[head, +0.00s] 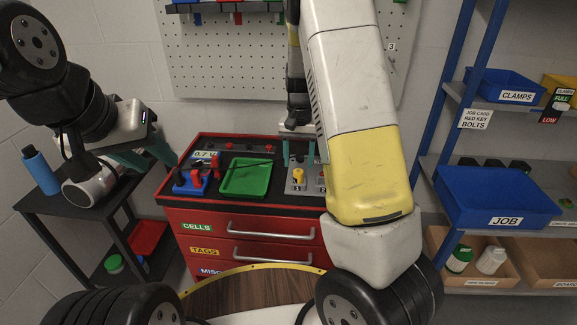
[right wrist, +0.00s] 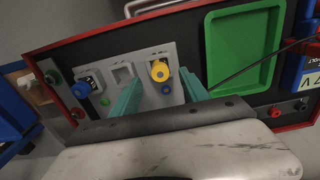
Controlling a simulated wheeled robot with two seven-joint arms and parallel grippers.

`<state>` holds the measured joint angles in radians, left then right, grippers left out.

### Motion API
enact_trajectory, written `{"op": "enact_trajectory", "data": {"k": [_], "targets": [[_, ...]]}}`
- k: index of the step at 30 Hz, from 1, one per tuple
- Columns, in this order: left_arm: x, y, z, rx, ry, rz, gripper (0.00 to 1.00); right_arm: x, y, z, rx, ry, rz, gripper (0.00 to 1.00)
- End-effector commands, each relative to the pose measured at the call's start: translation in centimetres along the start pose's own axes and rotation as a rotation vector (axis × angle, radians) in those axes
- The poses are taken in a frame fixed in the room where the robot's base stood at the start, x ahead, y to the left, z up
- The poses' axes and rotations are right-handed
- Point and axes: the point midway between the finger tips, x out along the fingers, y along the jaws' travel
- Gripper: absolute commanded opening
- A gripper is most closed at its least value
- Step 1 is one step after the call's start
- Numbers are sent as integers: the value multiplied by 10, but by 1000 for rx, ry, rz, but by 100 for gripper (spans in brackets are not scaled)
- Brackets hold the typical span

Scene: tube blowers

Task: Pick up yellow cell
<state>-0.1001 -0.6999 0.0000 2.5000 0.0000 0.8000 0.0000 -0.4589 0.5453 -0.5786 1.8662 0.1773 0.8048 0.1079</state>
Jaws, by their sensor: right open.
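The yellow cell (head: 298,175) stands upright in a grey holder (head: 291,188) on top of the red cabinet. In the right wrist view the yellow cell (right wrist: 160,71) sits in a square socket of the grey holder (right wrist: 103,76), with an empty socket beside it. My right gripper (head: 299,157) is open above the cell. In the right wrist view its teal fingers (right wrist: 160,92) are apart, one on each side of the cell, with nothing held. My left gripper (head: 146,158) is over the black side table at left, its teal fingers apart and empty.
A green tray (head: 245,177) lies left of the holder, with a dark probe lead across it. A blue meter (head: 190,183) stands further left. A blue bottle (head: 40,172) stands on the side table (head: 62,204).

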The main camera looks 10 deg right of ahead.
Motion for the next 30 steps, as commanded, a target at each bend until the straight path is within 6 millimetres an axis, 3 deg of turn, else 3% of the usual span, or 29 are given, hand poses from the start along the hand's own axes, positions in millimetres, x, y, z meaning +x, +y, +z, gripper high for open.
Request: {"op": "enact_trajectory", "data": {"k": [9, 17, 18, 26, 30], "targets": [[0, 0, 0, 0, 0, 0, 40, 44, 0, 1, 0, -1, 1, 53], [0, 0, 0, 0, 0, 0, 40, 48, 0, 1, 0, 0, 0, 53], [0, 0, 0, 0, 0, 0, 40, 48, 0, 1, 0, 0, 0, 51], [0, 0, 0, 0, 0, 0, 40, 48, 0, 1, 0, 0, 0, 0], [0, 0, 0, 0, 0, 0, 40, 47, 0, 1, 0, 1, -1, 0]]}}
